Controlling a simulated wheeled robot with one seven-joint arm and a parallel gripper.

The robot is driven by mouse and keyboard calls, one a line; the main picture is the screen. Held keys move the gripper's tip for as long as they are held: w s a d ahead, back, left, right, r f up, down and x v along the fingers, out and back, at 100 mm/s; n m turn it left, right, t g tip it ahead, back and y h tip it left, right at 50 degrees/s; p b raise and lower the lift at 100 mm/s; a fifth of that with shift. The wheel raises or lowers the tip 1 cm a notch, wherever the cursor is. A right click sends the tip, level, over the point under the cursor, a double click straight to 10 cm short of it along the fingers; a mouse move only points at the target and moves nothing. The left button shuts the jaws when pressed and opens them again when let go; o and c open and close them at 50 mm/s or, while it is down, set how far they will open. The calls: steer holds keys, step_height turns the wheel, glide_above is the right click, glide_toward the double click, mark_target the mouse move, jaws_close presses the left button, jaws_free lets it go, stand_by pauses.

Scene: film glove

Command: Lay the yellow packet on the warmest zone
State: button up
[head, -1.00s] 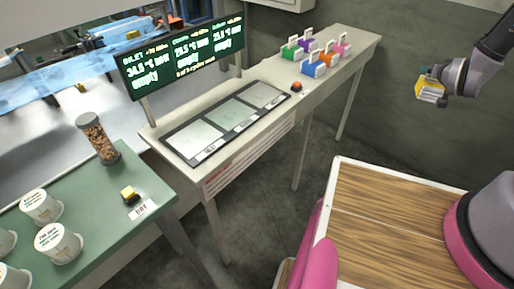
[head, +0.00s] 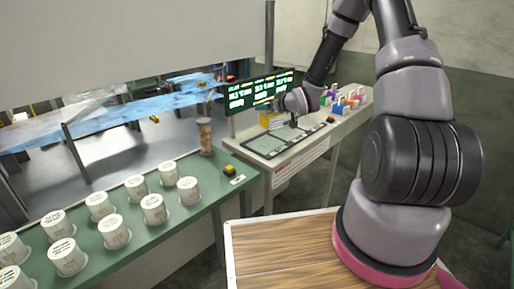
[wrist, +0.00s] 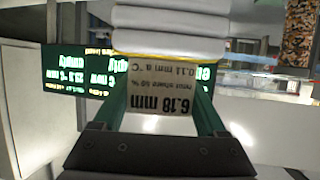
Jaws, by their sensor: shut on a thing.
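My gripper (head: 268,118) is shut on the yellow packet (head: 266,124), held above the left-hand part of the pad board. In the wrist view the packet (wrist: 160,92) sits between green fingers, its label reading 6.18 mm upside down, with pale folded layers and a thin yellow edge above it. The dark-framed pad board (head: 247,153) lies on the pale bench; the arm and packet partly cover its pads. The display (head: 238,98) stands behind it with three readings, too small to read surely now. Whether the packet touches a pad I cannot tell.
A green table (head: 190,215) at the left holds several white tubs, a tall jar (head: 205,136) and a yellow-topped block (head: 229,170). Several coloured tagged items (head: 352,98) and an orange-red button (head: 330,119) are to the right of the board.

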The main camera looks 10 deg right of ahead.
steer(key=shift+w+a+r+n+g+y, duration=0.15)
steer(key=shift+a+r+n+g+y, duration=0.1)
steer(key=shift+a+n+y, duration=0.25)
steer(key=shift+w+a+r+n+g+y, duration=0.2)
steer(key=shift+a+n+y, duration=0.2)
steer(key=shift+a+y, duration=0.15)
steer(key=shift+a+r, duration=0.1)
steer(key=shift+a+n+g, duration=0.1)
steer(key=shift+n+g, duration=0.15)
steer(key=shift+n, duration=0.05)
glide_above(261, 141)
steer(key=shift+y, duration=0.25)
steer(key=f, duration=0.9)
steer(key=shift+s+f, duration=0.2)
steer(key=shift+f, duration=0.2)
steer(key=shift+f, duration=0.15)
steer(key=o, duration=1.4)
